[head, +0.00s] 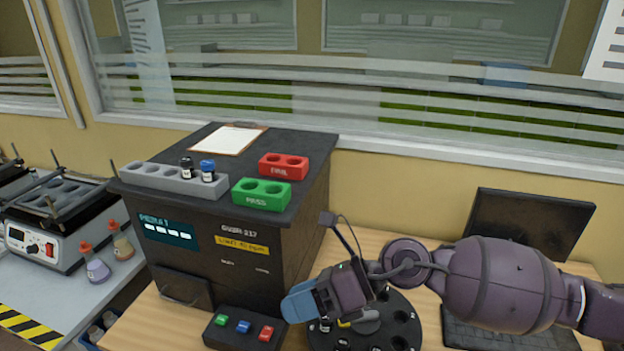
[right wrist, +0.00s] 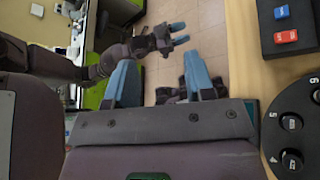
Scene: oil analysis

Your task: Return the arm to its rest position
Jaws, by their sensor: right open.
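My right gripper (head: 299,303) reaches in from the right in the head view, with its blue fingertips left of the round black carousel (head: 408,335) and above the button box. In the right wrist view its blue fingers (right wrist: 160,78) are apart with nothing between them. My left gripper (right wrist: 180,33) shows only in the right wrist view, over the floor. Its two blue fingertips look apart and empty.
The black analyser (head: 215,240) carries a grey rack (head: 150,178) with two vials, a red FAIL block (head: 283,166), a green PASS block (head: 261,193) and a clipboard (head: 227,138). A button box (head: 243,333) sits in front. A dark screen (head: 529,224) stands at right.

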